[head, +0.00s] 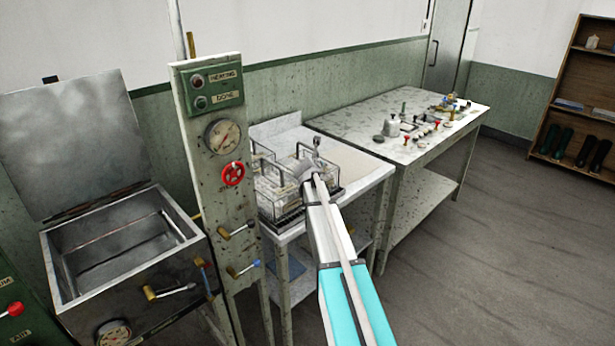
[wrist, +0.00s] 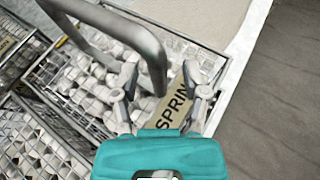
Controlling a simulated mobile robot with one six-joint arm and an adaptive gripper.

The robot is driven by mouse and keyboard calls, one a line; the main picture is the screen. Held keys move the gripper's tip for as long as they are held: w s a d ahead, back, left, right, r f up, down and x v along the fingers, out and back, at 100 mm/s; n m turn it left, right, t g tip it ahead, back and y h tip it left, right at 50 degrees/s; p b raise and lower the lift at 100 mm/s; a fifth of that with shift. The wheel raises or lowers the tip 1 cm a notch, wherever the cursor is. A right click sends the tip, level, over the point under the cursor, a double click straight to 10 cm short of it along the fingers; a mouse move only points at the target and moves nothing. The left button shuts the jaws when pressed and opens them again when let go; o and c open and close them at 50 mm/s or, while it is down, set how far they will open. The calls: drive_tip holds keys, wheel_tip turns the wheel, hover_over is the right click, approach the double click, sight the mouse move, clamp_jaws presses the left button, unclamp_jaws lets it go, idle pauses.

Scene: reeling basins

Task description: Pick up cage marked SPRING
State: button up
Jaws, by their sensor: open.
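The cage marked SPRING is a wire basket with white cocoons inside; in the wrist view its rim (wrist: 195,40) shows beyond my gripper. Its tan SPRING plate (wrist: 176,108) lies between my fingers in the picture, its last letters partly covered. A thick grey arched handle (wrist: 150,42) rises over the basket at upper left. My gripper (wrist: 161,84) is open above the basket; I cannot tell whether a finger touches it. In the head view my gripper (head: 308,172) is over the cages on the near table, hiding part of them.
Other cocoon-filled cages (wrist: 38,140) stand close on the left. The near table (head: 365,170) has bare top to the right. A gauge post with a red valve (head: 233,174) and an open metal basin (head: 120,240) stand left. A cluttered bench (head: 370,122) stands behind. Floor at right is clear.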

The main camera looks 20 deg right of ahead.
idle(0.3)
clamp_jaws()
drive_tip(key=shift+r, duration=0.15)
idle(0.5)
wheel_tip(320, 180, up, 18)
drive_tip(key=p, duration=1.8)
